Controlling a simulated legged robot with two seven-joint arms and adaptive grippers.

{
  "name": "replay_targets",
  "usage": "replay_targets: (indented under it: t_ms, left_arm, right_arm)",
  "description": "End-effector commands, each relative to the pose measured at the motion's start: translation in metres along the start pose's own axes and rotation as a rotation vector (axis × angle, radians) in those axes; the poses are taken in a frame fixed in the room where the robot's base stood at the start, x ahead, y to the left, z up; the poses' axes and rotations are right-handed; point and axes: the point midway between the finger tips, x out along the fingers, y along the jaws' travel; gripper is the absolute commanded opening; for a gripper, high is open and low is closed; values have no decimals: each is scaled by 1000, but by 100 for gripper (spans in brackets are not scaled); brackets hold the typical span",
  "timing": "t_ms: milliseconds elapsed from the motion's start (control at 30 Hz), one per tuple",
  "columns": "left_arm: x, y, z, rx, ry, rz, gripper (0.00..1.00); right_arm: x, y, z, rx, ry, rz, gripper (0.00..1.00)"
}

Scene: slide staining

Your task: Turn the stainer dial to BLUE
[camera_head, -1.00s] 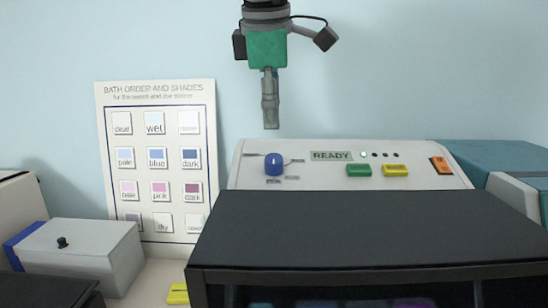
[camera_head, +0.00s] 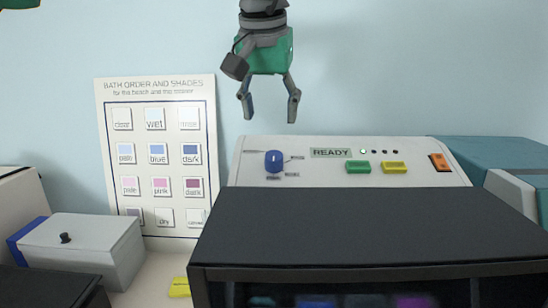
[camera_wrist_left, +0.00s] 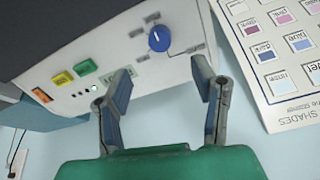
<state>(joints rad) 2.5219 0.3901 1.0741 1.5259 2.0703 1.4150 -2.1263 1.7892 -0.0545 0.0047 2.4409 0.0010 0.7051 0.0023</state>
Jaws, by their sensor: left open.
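The stainer dial (camera_head: 274,161) is a round blue knob on the white sloped panel of the stainer (camera_head: 330,178); it also shows in the left wrist view (camera_wrist_left: 159,38). Small labels surround it, too blurred to read, and its white mark shows in the wrist view. My left gripper (camera_head: 270,115) hangs above the dial, pointing down, with its two fingers spread. In the left wrist view the fingers (camera_wrist_left: 162,75) stand on either side below the dial, apart from it and empty. My right gripper is not in view.
The panel also has a READY display (camera_head: 331,153), a green button (camera_head: 358,167), a yellow button (camera_head: 394,168) and an orange switch (camera_head: 439,163). A shade chart (camera_head: 160,90) stands at left behind a grey box (camera_head: 85,250). The dark hood (camera_head: 370,225) fills the front.

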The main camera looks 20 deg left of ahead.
Motion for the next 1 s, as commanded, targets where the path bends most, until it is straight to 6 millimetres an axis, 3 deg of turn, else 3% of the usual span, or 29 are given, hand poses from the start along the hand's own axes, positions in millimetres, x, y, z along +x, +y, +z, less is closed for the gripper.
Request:
replay_targets:
  t_ms: [300,500,700,967,1000]
  left_arm:
    - [69,0,1,-1,-4,-2,52]
    - [98,0,1,-1,-2,-1,52]
    - [110,0,1,-1,0,0,52]
    - [111,0,1,-2,0,0,52]
    - [111,0,1,-2,0,0,38]
  right_arm:
    - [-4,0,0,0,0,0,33]
    - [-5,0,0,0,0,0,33]
    - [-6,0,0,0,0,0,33]
    - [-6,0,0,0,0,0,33]
    - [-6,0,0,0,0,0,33]
